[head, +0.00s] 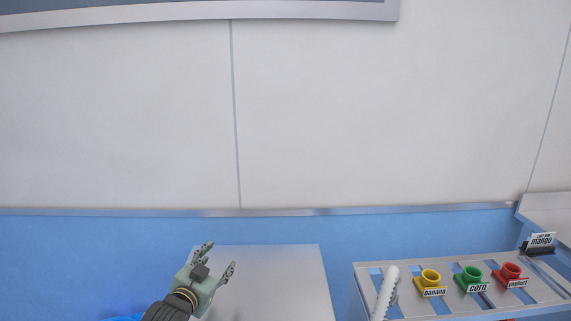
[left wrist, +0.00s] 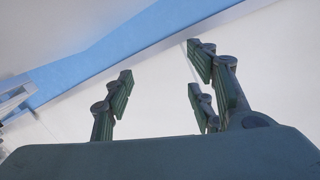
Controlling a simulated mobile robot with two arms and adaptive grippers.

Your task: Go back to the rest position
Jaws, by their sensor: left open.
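My left gripper (head: 219,258) is at the lower left of the head view, raised in front of a pale board (head: 290,280). Its fingers are spread apart with nothing between them. In the left wrist view my left gripper (left wrist: 160,95) shows its fingers open and empty against the pale wall. My right gripper is not in either view.
A metal rack (head: 362,269) at the lower right holds a yellow banana funnel (head: 430,276), a green corn funnel (head: 471,274) and a red yoghurt funnel (head: 511,271). A white ridged object (head: 387,292) stands at its left. A mango sign (head: 541,240) is farther right.

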